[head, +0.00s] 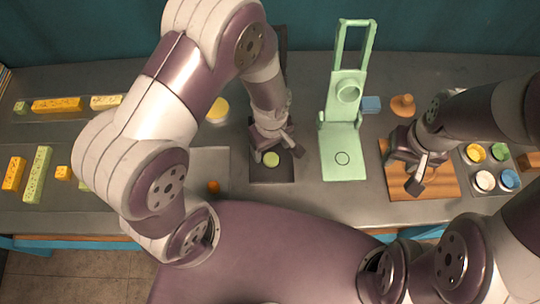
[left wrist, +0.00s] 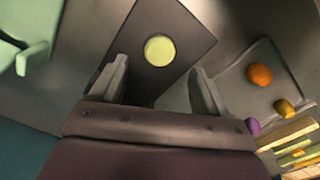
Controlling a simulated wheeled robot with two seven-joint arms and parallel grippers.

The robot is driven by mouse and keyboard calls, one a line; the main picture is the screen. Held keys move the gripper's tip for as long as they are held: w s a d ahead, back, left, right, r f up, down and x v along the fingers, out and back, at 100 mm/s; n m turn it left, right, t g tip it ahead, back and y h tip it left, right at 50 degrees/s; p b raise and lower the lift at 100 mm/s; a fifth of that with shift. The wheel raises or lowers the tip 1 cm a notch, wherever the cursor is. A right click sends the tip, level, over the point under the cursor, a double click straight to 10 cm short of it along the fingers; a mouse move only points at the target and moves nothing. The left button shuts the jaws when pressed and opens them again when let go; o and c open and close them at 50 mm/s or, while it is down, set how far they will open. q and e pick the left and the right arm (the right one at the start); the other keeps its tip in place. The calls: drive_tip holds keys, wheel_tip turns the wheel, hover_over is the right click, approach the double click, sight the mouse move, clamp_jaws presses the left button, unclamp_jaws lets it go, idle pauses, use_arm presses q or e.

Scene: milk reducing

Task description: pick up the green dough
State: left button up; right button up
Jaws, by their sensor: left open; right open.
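The green dough (head: 271,159) is a small round yellow-green disc lying on a dark rectangular board (head: 285,174). My left gripper (head: 277,150) is just above and beside it, pointing down, open and empty. In the left wrist view the dough (left wrist: 160,50) lies ahead of and roughly between the two open fingers (left wrist: 158,88), on the dark board (left wrist: 185,28). Whether the fingers reach its height is hard to tell. My right gripper (head: 408,172) is open over a wooden board (head: 440,184) at the right.
A pale green press (head: 343,160) with a raised handle stands right of the dark board. A tray (head: 219,158) with an orange ball (head: 213,187) is left of it. A paint-like palette (head: 484,160) holds several coloured discs at far right. Yellow blocks (head: 55,105) lie at far left.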

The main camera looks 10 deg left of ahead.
sight(271, 158)
use_arm(q)
wheel_tip(271, 158, down, 4)
drive_tip(key=shift+s+f+p, duration=0.1)
drive_tip(key=shift+f+p, duration=0.05)
drive_tip(key=shift+p, duration=0.3)
drive_tip(key=shift+f, duration=0.45)
drive_tip(key=c, duration=1.2)
